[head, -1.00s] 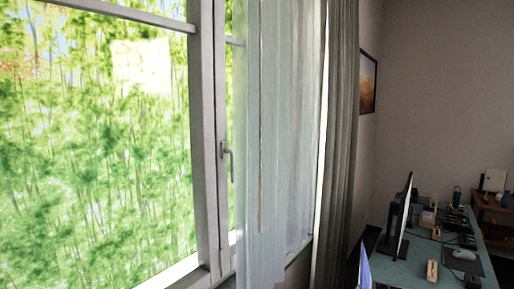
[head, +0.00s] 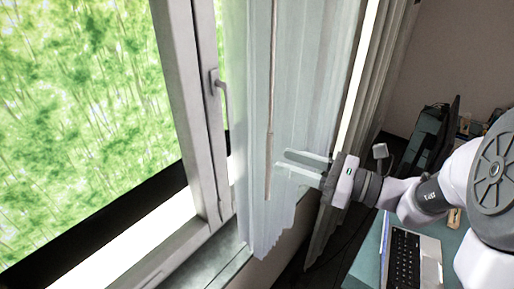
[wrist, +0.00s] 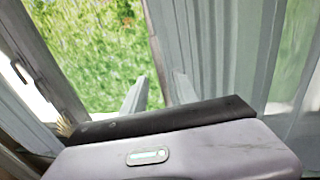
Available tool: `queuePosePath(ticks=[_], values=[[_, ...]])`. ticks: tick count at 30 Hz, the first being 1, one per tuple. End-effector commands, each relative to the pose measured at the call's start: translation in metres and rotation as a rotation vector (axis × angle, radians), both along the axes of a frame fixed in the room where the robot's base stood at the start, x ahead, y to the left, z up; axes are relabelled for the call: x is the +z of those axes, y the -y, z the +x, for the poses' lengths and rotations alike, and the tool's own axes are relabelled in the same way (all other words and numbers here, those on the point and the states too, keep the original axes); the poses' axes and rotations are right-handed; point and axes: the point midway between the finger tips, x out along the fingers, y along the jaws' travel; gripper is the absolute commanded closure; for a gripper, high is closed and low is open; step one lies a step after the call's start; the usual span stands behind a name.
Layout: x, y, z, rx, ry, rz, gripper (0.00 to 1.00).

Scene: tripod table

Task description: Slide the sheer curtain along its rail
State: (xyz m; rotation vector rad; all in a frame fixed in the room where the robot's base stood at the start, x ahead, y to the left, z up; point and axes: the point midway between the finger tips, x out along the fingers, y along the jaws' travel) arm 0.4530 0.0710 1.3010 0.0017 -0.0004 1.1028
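The sheer curtain (head: 312,75) hangs as a pale, gathered panel beside the window in the head view. Its folds also show in the wrist view (wrist: 225,50). A thin wand (head: 271,110) hangs upright at its left part. My gripper (head: 280,159) reaches in from the right at the curtain's lower part. Its two pale fingers are apart, with their tips just right of the wand's lower end. I cannot tell whether the fingers touch the curtain. The rail is out of view.
The window frame (head: 190,100) with its handle (head: 220,88) stands left of the curtain. A thicker grey drape (head: 378,95) hangs to the right.

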Motion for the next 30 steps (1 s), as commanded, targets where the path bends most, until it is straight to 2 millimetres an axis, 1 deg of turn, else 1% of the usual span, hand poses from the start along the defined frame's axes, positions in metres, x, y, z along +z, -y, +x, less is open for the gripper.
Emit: queuePosePath(ticks=[1, 3, 6, 9, 14, 22, 23, 27, 28, 30], values=[[0.0, -0.013, 0.005, 0.006, 0.001, 0.0, 0.65], [0.0, -0.03, 0.013, 0.006, 0.0, 0.0, 0.65], [-0.001, -0.049, 0.023, 0.006, 0.0, -0.001, 0.65], [0.0, -0.064, 0.031, 0.004, 0.0, -0.002, 0.65], [0.0, -0.076, 0.037, 0.002, -0.001, -0.002, 0.65], [0.0, -0.077, 0.038, 0.001, -0.001, -0.002, 0.65], [0.0, -0.078, 0.038, 0.001, -0.001, -0.002, 0.69], [0.0, -0.077, 0.038, 0.001, 0.0, -0.002, 0.96], [0.0, -0.077, 0.038, 0.001, 0.0, -0.002, 1.0], [0.0, -0.077, 0.038, 0.001, 0.0, -0.002, 1.0]])
